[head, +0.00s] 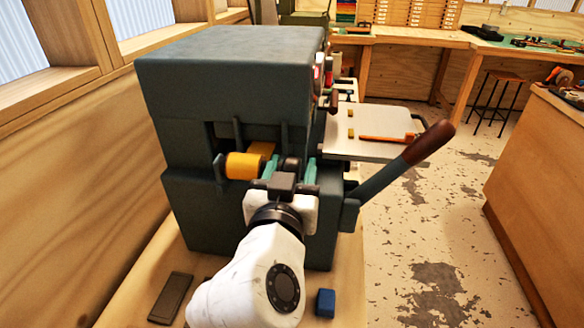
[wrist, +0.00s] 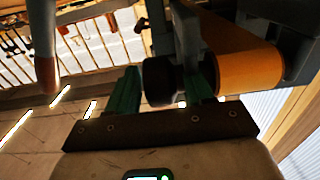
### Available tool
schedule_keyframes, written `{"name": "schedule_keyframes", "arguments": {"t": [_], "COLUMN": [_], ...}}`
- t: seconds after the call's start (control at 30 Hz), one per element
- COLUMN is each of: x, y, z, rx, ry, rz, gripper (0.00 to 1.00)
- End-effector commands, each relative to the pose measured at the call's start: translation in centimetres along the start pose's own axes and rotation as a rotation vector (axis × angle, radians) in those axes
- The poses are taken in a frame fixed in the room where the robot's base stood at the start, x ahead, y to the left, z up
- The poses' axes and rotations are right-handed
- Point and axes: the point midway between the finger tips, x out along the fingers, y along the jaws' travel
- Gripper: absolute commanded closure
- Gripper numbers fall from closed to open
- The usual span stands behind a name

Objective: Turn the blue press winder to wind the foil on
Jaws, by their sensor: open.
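The dark blue-grey press (head: 230,85) stands ahead of me. An orange-yellow foil roll (head: 243,166) sits in its front opening and shows large in the wrist view (wrist: 243,68). A dark round winder knob (head: 291,163) is at the roll's right end; in the wrist view the knob (wrist: 158,80) is to the left of the roll. My gripper (head: 293,169) is open, its green fingers one on each side of the knob in both views. In the wrist view the right finger (wrist: 203,78) appears closest to the knob. I cannot tell whether either finger touches it.
A lever with a brown handle (head: 428,143) sticks out at the press's right. A pale shelf (head: 375,150) is behind it. A dark flat block (head: 170,297) and a small blue block (head: 325,302) lie on the wooden surface near my arm. The floor at right is open.

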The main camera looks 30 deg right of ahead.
Motion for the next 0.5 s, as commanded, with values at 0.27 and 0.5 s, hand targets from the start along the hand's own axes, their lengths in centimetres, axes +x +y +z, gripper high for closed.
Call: {"name": "schedule_keyframes", "arguments": {"t": [0.27, 0.5], "x": [-0.03, -0.04], "y": [0.00, 0.00], "z": [-0.02, -0.02], "rx": [0.000, 0.000], "ry": [0.000, 0.001], "rz": [0.000, 0.000], "gripper": [0.66, 0.89]}}
